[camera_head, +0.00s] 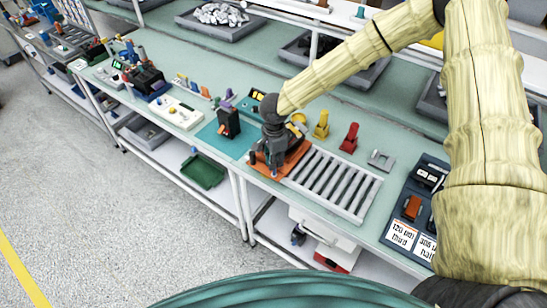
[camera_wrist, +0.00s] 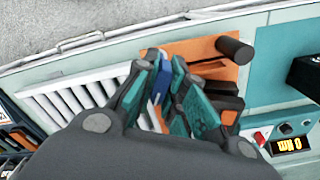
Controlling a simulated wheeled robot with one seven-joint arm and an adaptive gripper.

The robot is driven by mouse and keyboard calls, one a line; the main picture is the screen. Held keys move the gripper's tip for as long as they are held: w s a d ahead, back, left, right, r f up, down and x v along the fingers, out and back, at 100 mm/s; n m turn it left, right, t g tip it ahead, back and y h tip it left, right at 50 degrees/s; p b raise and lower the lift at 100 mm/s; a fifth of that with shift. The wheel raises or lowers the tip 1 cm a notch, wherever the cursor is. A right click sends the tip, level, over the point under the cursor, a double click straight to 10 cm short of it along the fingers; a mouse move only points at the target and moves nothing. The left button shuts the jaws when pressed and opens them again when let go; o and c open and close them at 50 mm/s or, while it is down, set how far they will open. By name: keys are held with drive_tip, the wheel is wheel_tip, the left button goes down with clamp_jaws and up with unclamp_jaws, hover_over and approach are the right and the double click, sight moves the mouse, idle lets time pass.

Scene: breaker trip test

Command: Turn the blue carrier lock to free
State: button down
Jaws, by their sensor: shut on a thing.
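The blue carrier lock (camera_wrist: 162,80) shows as a narrow blue piece between the fingers of my gripper (camera_wrist: 160,92) in the wrist view. My gripper is shut on it, and the fingers hide much of its shape. The carrier's orange plate (camera_wrist: 198,48) lies under and around the fingers, with a dark round post (camera_wrist: 235,48) standing on it. In the head view, my gripper (camera_head: 268,163) points down over the orange plate (camera_head: 292,163). The lock is hidden there, and its exact turn angle cannot be told.
A grey slatted rack (camera_head: 333,184) lies right of the plate. Yellow (camera_head: 321,125) and red (camera_head: 350,138) pieces stand behind it. A black breaker-like block (camera_head: 229,121) stands on a teal mat to the left. A lit display (camera_wrist: 289,144) shows in the wrist view.

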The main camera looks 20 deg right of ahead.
drive_tip(key=shift+n, duration=0.8)
drive_tip(key=shift+w+n, duration=0.1)
drive_tip(key=shift+n, duration=0.9)
drive_tip(key=shift+n, duration=0.6)
drive_tip(key=c, duration=1.9)
unclamp_jaws()
drive_tip(key=o, duration=0.5)
drive_tip(key=shift+d, duration=0.1)
drive_tip(key=shift+r, duration=0.15)
